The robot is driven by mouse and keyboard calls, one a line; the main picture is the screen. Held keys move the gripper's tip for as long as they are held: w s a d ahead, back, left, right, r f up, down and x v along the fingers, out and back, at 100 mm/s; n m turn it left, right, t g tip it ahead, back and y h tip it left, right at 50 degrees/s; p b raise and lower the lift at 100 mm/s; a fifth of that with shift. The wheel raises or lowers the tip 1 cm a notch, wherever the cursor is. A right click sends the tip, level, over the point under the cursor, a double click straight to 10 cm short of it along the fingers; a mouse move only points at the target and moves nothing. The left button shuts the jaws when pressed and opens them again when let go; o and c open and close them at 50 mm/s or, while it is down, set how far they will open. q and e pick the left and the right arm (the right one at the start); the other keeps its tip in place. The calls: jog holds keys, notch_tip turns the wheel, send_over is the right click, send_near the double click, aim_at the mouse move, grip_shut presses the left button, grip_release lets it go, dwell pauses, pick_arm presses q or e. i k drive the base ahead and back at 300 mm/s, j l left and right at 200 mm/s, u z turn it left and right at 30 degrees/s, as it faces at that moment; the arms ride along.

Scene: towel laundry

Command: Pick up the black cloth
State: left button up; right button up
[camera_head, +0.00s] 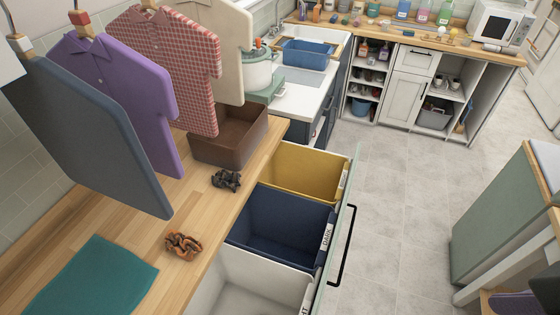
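A small crumpled black cloth (227,181) lies on the wooden counter (205,212). It sits near the counter's right edge, just in front of a brown box and beside the pulled-out bins. Neither of my grippers is in view.
A crumpled orange-brown cloth (184,246) and a flat teal cloth (95,280) lie nearer on the counter. A brown box (229,148) stands behind the black cloth. Shirts hang above, including a purple one (125,100). Yellow (300,172), navy (280,228) and white (250,288) bins stand in an open drawer.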

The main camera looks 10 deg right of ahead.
aim_at(224, 177)
jog(key=i+l+u, duration=0.2)
jog(key=u, duration=0.25)
jog(key=i+l+u, duration=0.15)
jog(key=l+u, duration=0.3)
jog(key=i+l+u, duration=0.15)
jog(key=u, duration=0.3)
jog(key=l+u, duration=0.85)
